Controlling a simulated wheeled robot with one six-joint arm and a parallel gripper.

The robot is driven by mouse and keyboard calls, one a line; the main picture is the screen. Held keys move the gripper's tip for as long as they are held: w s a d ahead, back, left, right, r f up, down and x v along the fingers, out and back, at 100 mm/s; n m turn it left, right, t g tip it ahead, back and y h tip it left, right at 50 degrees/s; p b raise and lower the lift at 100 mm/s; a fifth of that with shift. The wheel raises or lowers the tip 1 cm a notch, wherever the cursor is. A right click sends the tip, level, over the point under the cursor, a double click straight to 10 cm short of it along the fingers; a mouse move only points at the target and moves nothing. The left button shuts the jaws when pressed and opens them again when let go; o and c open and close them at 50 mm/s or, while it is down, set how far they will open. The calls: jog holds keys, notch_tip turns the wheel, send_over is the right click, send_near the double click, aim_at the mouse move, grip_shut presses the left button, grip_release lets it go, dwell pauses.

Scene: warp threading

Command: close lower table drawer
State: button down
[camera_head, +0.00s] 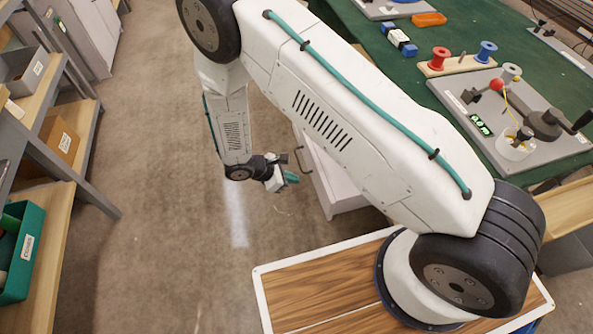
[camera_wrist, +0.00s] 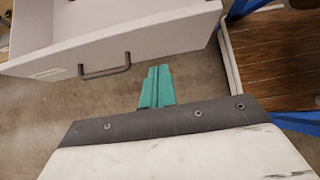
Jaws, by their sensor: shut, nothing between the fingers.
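The drawer (camera_wrist: 155,42) stands pulled out in the wrist view, a light grey front with a dark bar handle (camera_wrist: 105,69) and a label strip. In the head view the drawer (camera_head: 330,175) sticks out from under the green-topped table (camera_head: 365,25), partly hidden by my arm. My gripper (camera_head: 291,178) has teal fingers and is shut and empty. It is outside the drawer, in front of its face. In the wrist view my gripper (camera_wrist: 157,72) points toward the drawer front's lower edge, right of the handle. I cannot tell whether it touches the front.
A shelf rack with a green bin (camera_head: 18,255) and boxes stands at the left. Spools and a grey device board (camera_head: 515,120) are on the table. My wood-topped base is at the bottom. The concrete floor (camera_head: 160,150) between rack and drawer is clear.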

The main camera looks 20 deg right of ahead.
aim_at(320, 180)
jog(key=shift+d+f, duration=0.4)
jog(key=shift+d, duration=0.75)
jog(key=shift+d+f, duration=0.35)
jog(key=shift+d, duration=0.75)
jog(key=shift+d+f, duration=0.4)
jog(key=shift+d, duration=0.75)
